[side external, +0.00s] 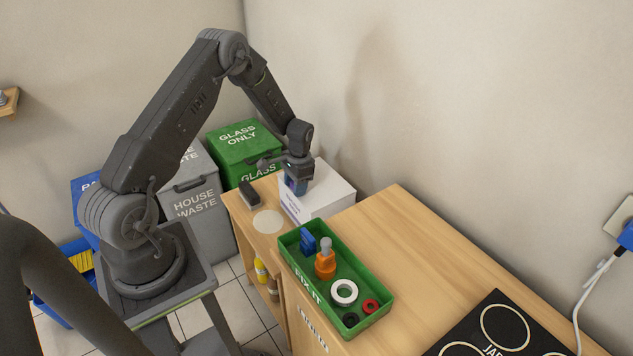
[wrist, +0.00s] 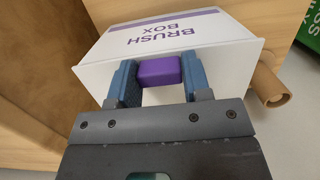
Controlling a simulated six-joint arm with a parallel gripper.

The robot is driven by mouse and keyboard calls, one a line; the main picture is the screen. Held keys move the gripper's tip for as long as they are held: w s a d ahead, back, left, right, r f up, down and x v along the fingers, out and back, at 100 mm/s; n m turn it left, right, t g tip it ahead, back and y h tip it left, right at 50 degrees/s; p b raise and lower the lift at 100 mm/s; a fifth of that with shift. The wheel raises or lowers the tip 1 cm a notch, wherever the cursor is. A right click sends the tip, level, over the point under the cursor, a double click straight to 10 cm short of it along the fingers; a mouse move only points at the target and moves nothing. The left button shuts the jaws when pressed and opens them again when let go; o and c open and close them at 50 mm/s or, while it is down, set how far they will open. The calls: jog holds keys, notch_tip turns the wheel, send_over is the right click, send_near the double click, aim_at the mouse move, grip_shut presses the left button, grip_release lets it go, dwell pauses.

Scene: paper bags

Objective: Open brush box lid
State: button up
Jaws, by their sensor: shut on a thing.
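The white brush box (side external: 327,194) stands on the wooden worktop near the wall. In the wrist view the box (wrist: 165,40) shows its purple-striped "BRUSH BOX" face upside down. A purple block-shaped handle (wrist: 160,72) is on the white top nearest my gripper. My gripper (wrist: 160,82) has its blue fingers on either side of this handle and is shut on it. In the side view my gripper (side external: 297,186) points down over the box's near edge and hides the handle. The lid looks closed, but its seam is not clear.
A dark block-like object (side external: 249,194) and a pale round disc (side external: 267,221) lie left of the box. A green "FIX IT" tray (side external: 300,262) with several parts stands in front. Green (side external: 240,151) and grey (side external: 190,205) waste bins stand behind at left. The worktop right of the tray has bare room.

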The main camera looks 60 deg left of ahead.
jog(key=shift+s+f, duration=0.1)
jog(key=shift+s, duration=0.1)
jog(key=shift+w+r, duration=0.15)
jog(key=shift+r, duration=0.4)
jog(key=shift+w+r, duration=0.15)
jog(key=shift+r, duration=0.35)
jog(key=shift+c, duration=0.2)
jog(key=shift+w+r, duration=0.3)
jog(key=shift+r, duration=0.35)
jog(key=shift+w+r, duration=0.35)
jog(key=shift+r, duration=0.35)
jog(key=shift+w+r, duration=0.3)
jog(key=shift+r, duration=0.35)
jog(key=shift+w+r, duration=0.6)
jog(key=shift+r, duration=0.35)
jog(key=w+r, duration=0.5)
jog(key=w, duration=0.3)
jog(key=shift+w+d, duration=0.15)
